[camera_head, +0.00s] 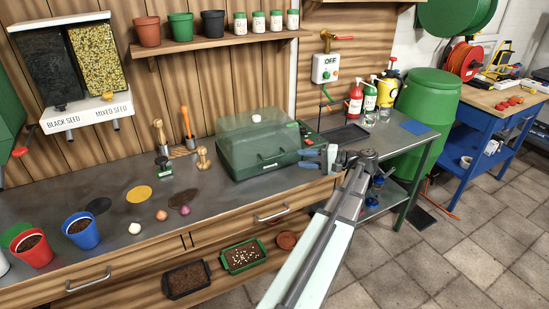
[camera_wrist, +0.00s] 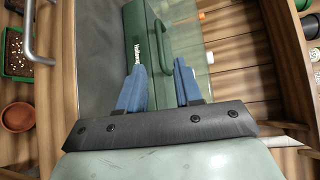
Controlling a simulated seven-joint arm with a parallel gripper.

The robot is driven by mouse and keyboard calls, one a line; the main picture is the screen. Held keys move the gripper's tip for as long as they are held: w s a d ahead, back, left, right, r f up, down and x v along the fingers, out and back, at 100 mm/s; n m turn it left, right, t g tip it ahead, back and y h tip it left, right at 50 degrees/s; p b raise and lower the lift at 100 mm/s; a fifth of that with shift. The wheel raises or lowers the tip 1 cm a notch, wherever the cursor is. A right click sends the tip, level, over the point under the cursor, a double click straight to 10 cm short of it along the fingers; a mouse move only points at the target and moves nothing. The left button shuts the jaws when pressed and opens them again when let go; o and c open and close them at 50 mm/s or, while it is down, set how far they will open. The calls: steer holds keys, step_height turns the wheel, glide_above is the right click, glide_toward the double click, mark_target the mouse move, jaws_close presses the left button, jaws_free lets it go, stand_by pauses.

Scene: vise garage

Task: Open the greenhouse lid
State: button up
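The greenhouse (camera_head: 243,158) is a green box with a clear, green-tinted lid (camera_head: 256,134) on the workbench; the lid lies closed on the base. In the wrist view the green front (camera_wrist: 139,40) carries white lettering, and a green bar handle (camera_wrist: 164,45) stands out beside it. The clear lid panel also shows there (camera_wrist: 205,30). My gripper (camera_head: 318,158) is at the right front corner of the greenhouse in the head view. Its blue fingers (camera_wrist: 158,66) are apart with nothing between them, and point toward the handle. Whether they touch the greenhouse I cannot tell.
Pots (camera_head: 83,232), bulbs and two wooden-handled tools (camera_head: 162,140) stand left of the greenhouse. A black tray (camera_head: 345,135) and spray bottles (camera_head: 355,99) are to the right. A shelf with pots (camera_head: 181,27) hangs above. Drawer handles (camera_head: 271,215) project below the bench edge.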

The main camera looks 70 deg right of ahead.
mark_target(275, 157)
steer(key=w, duration=0.3)
steer(key=w+f, duration=0.1)
steer(key=w, duration=0.7)
steer(key=shift+w+f, duration=0.1)
steer(key=shift+f, duration=0.25)
steer(key=shift+c, duration=0.2)
jaws_close()
